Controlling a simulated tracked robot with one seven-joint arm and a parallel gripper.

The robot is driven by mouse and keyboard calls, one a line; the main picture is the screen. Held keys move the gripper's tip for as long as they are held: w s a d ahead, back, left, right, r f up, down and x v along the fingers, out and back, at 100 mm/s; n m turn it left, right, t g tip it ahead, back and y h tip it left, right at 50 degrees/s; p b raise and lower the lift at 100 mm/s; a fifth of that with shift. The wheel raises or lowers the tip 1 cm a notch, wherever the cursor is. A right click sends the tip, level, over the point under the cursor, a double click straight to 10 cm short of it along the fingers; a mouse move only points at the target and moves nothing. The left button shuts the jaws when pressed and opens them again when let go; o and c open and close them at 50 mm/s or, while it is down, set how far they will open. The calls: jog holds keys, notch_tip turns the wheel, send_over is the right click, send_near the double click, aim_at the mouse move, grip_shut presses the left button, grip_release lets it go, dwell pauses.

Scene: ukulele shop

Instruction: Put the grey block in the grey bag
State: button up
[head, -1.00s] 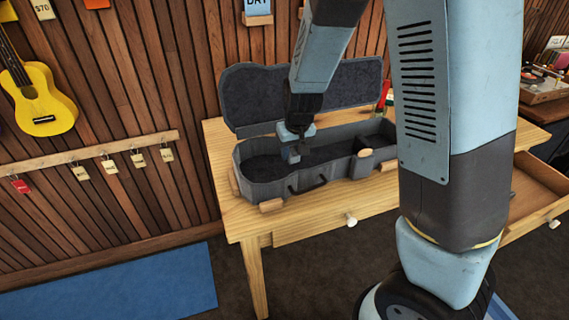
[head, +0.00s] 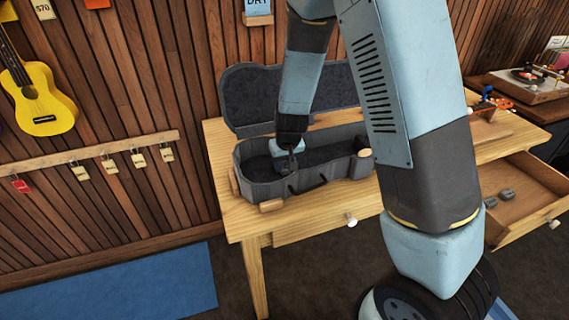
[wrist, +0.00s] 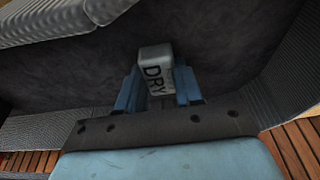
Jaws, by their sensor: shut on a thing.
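A grey block with "DRY" printed on it (wrist: 155,70) is between the blue fingers of my gripper (wrist: 158,92) in the wrist view. My gripper is shut on it. In the head view my gripper (head: 286,163) is low inside the open grey case (head: 262,190), the only grey bag-like container I see. The case lies on the wooden table with its lid (head: 245,98) raised at the back. The block's dark surroundings in the wrist view are the case lining. Whether the block touches the case floor I cannot tell.
The table (head: 222,150) has wooden blocks around the case. An open drawer (head: 530,205) at the right holds two small grey things (head: 506,194). A ukulele headstock (head: 490,103) lies at the table's right.

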jog(key=o, duration=1)
jog(key=shift+f, duration=0.1)
jog(key=a+v, duration=0.1)
jog(key=v, duration=1)
jog(key=s+d+r+m+t+y, duration=0.1)
jog(key=s+d+r, duration=0.3)
jog(key=d+r, duration=0.25)
jog(key=s+d+r+m, duration=0.1)
jog(key=s+d+r, duration=0.35)
jog(key=r, duration=0.35)
jog(key=shift+m+t+h, duration=0.6)
jog(key=shift+t+h, duration=0.2)
jog(key=shift+h, duration=0.1)
jog(key=shift+s+d+r, duration=1.3)
jog(key=shift+s+d, duration=0.1)
jog(key=shift+s, duration=0.95)
jog(key=shift+s+d+r, duration=1.35)
jog(key=shift+s+d, duration=0.05)
jog(key=shift+s, duration=0.9)
jog(key=shift+s+d+r, duration=1.3)
jog(key=shift+s+d, duration=0.05)
jog(key=shift+s, duration=1)
